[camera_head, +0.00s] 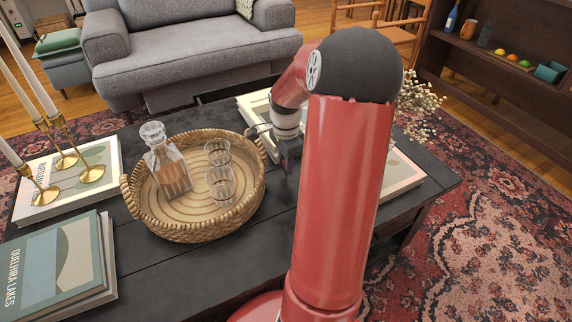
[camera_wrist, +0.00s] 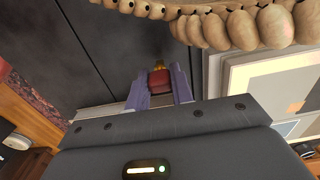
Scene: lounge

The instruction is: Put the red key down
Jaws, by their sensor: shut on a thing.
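The red key (camera_wrist: 159,79) shows in the wrist view, with a small brass-coloured part at its far end. My gripper (camera_wrist: 159,74) is shut on it, one finger on each side. Behind the key in that view is the dark surface of the coffee table (camera_wrist: 105,35). In the head view my gripper (camera_head: 284,166) hangs over the dark table (camera_head: 265,223), right of the woven basket tray (camera_head: 190,234). My arm hides part of the area there, and I cannot make out the key clearly or tell its height.
The basket tray holds a glass decanter (camera_head: 168,165) and two glasses (camera_head: 221,187). Books (camera_head: 60,262) and brass candlesticks (camera_head: 45,193) stand left. A pale book (camera_head: 401,172) lies right. Tan bead-like pieces (camera_wrist: 210,27) are close in the wrist view. Bare tabletop lies right of the basket.

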